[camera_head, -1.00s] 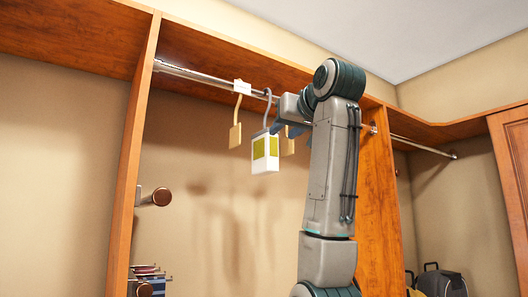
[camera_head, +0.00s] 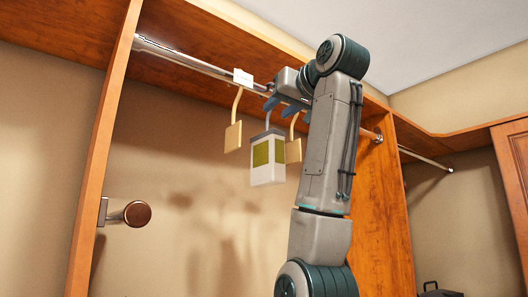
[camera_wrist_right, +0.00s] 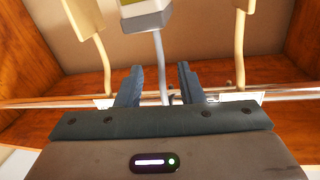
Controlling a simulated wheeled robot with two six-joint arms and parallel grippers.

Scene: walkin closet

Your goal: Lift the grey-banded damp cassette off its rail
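My right gripper (camera_head: 279,107) is just above the box, at the hook. In the wrist view its blue fingers (camera_wrist_right: 160,68) are apart on either side of the stem, with gaps visible. The hook's top is hidden by the gripper. My left gripper is out of view.
A tan tag (camera_head: 233,137) hangs left of the cassette and another (camera_head: 294,151) close on its right. A white label (camera_head: 243,77) sits at the rail. Wooden uprights (camera_head: 103,150) flank the bay, and a round-ended peg (camera_head: 136,213) projects at left. Below the cassette is clear.

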